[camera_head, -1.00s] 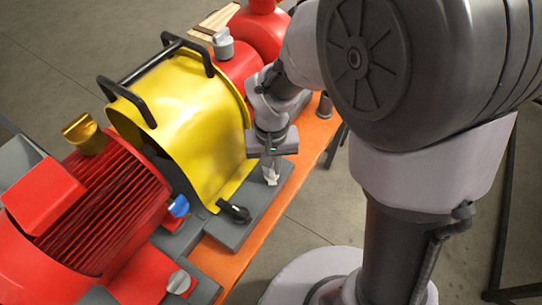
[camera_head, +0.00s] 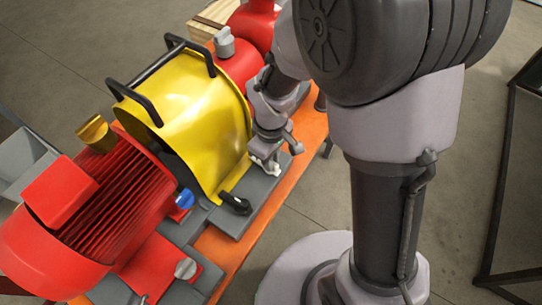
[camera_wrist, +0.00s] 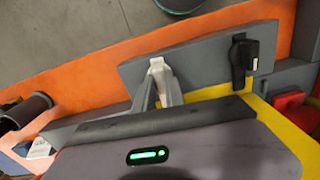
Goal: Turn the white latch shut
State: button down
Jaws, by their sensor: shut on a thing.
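The white latch (camera_head: 276,171) is on the grey base plate beside the yellow guard (camera_head: 190,105). In the head view only a small part of it shows below my gripper (camera_head: 270,165). In the wrist view the white latch (camera_wrist: 157,63) shows at the fingertips of my gripper (camera_wrist: 159,82), which is shut on it. The fingers hide most of the latch, so its exact angle is hard to tell.
A black latch (camera_head: 236,204) sits on the same plate near the guard's front corner, and also shows in the wrist view (camera_wrist: 242,58). A blue knob (camera_head: 184,199) and the red finned motor (camera_head: 105,195) are at left. The orange skid edge (camera_head: 285,185) is bare at right.

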jog(key=shift+w+n, duration=0.1)
jog(key=shift+n, duration=0.4)
jog(key=c, duration=1.4)
grip_release()
notch_tip(320, 180, up, 18)
jog(key=p, duration=0.6)
jog(key=shift+f+p, duration=0.25)
jog(key=shift+p, duration=0.15)
